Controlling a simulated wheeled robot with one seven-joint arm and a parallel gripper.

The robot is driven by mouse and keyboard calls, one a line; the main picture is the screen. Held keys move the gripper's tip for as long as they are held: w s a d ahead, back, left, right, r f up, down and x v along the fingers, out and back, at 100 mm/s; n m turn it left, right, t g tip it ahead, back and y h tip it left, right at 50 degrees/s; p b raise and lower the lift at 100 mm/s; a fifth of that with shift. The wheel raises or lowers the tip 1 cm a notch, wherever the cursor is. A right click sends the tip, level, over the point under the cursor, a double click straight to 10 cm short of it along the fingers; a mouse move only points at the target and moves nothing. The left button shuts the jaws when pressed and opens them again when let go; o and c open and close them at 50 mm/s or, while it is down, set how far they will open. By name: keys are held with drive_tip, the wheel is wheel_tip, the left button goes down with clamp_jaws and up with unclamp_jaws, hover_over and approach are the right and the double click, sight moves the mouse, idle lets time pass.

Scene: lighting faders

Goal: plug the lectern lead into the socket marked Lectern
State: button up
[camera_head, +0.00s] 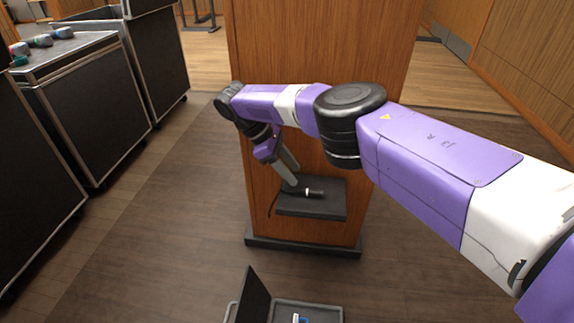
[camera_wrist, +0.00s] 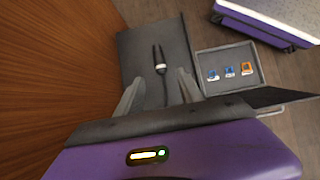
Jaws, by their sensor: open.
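The lectern lead (camera_head: 313,192), black with a white band, lies on a dark shelf (camera_head: 325,212) on the front of the wooden lectern. In the wrist view the lead's end (camera_wrist: 161,68) shows two prongs pointing up the picture, and its cable runs down between my fingers. My gripper (camera_head: 292,185) is over the left part of the shelf. In the wrist view my gripper (camera_wrist: 160,77) is open, with a finger either side of the lead and not closed on it. An open floor box (camera_wrist: 229,88) holds two blue sockets and one orange socket; their markings are unreadable.
The floor box's raised lid (camera_head: 254,294) stands at its left in the head view. The lectern's wooden panel (camera_head: 305,45) rises behind my arm. Dark cases (camera_head: 90,100) stand along the left, with small items on top. The floor between is clear.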

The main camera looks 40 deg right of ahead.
sight(306, 189)
drive_tip(key=shift+p+x, duration=0.55)
drive_tip(key=shift+x, duration=3.05)
drive_tip(key=shift+c, duration=0.3)
clamp_jaws()
drive_tip(key=shift+r+p, duration=2.5)
drive_tip(key=shift+p, duration=0.05)
